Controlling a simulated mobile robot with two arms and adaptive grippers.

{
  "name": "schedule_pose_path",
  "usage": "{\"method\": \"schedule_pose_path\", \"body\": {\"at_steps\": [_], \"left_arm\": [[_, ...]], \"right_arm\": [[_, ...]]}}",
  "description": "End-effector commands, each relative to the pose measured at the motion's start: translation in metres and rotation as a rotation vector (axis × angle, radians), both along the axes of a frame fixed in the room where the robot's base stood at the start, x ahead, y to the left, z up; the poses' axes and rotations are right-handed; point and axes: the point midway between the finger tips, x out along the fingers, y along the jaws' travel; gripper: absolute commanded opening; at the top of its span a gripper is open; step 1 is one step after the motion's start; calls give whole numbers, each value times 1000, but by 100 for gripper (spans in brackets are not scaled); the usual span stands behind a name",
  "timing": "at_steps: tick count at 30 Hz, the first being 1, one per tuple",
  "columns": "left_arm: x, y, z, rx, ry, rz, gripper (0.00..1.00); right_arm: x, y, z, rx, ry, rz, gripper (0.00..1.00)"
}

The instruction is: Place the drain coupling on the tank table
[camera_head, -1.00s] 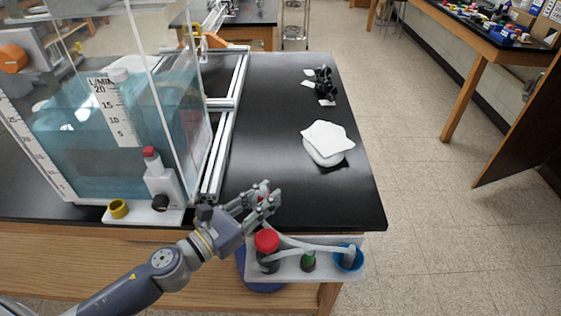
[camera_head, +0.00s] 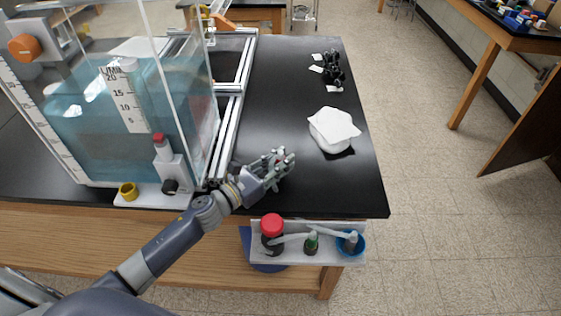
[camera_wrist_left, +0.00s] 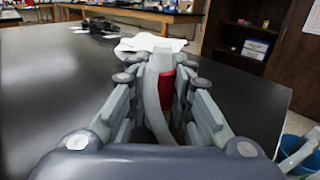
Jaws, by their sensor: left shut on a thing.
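The drain coupling is a small red cylindrical piece (camera_wrist_left: 166,90) between my left fingers in the left wrist view; in the head view only a bit of red shows among the fingers. My left gripper (camera_head: 283,162) is shut on it, over the front part of the black-topped tank table (camera_head: 290,105). It is to the right of the tank's metal frame. I cannot tell how far above the tabletop the coupling is. The clear tank (camera_head: 110,130) with blue water stands on the table's left. My right gripper is not in view.
A white cloth-like heap (camera_head: 333,128) lies right of my gripper, with black parts (camera_head: 331,70) and white tags behind it. A side shelf (camera_head: 340,258) on the table's front holds a red-capped bottle (camera_head: 271,228) and a blue cup (camera_head: 350,243). The black top behind my gripper is clear.

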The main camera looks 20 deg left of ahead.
Motion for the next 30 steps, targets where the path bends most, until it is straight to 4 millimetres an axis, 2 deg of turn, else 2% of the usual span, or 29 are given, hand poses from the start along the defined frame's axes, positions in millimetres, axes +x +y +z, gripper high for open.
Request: {"method": "schedule_pose_path", "body": {"at_steps": [13,14,15,16,25,29,30], "left_arm": [[0,0,-7,0,-1,-1,0],[0,0,-6,0,-1,-1,27],[0,0,-5,0,-1,0,36],[0,0,-5,0,-1,0,40],[0,0,-5,0,-1,0,40],[0,0,1,0,-1,0,40],[-5,3,-5,2,1,0,40]], "right_arm": [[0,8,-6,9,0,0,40],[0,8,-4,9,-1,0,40],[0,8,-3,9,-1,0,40],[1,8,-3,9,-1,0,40],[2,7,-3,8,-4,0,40],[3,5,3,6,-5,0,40],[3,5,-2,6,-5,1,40]]}}
